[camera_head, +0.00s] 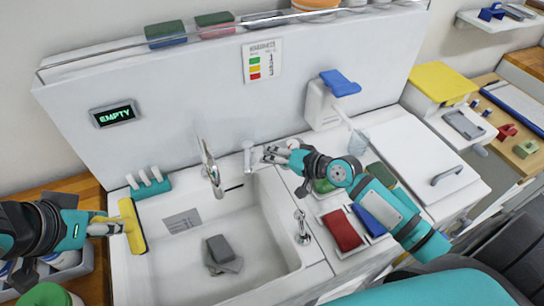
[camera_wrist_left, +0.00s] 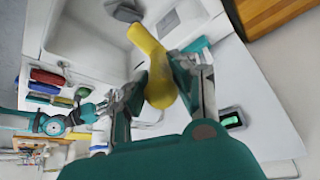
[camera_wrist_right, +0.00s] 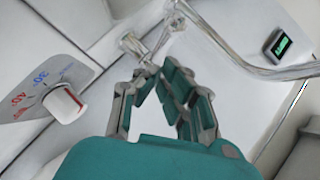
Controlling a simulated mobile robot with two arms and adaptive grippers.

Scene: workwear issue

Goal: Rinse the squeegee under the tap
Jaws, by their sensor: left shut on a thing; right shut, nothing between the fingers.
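My left gripper (camera_head: 103,226) is shut on the yellow squeegee (camera_head: 132,226), holding it over the left rim of the white sink (camera_head: 185,270). In the left wrist view the squeegee (camera_wrist_left: 150,50) shows between the fingers (camera_wrist_left: 168,78). The chrome tap (camera_head: 210,168) rises at the back of the sink, right of the squeegee and apart from it. No water stream is visible. My right gripper (camera_head: 270,153) is shut and empty beside a small pale fitting (camera_head: 248,155) right of the tap. In the right wrist view the fingers (camera_wrist_right: 160,72) are close to chrome parts; contact is unclear.
Grey pieces (camera_head: 222,252) lie in the basin. A teal holder (camera_head: 148,185) stands at its back left corner. A wall display (camera_head: 115,114) reads EMPTY. A dispenser (camera_head: 322,105) and red and blue pads (camera_head: 342,230) are to the right. A temperature knob (camera_wrist_right: 62,105) shows in the right wrist view.

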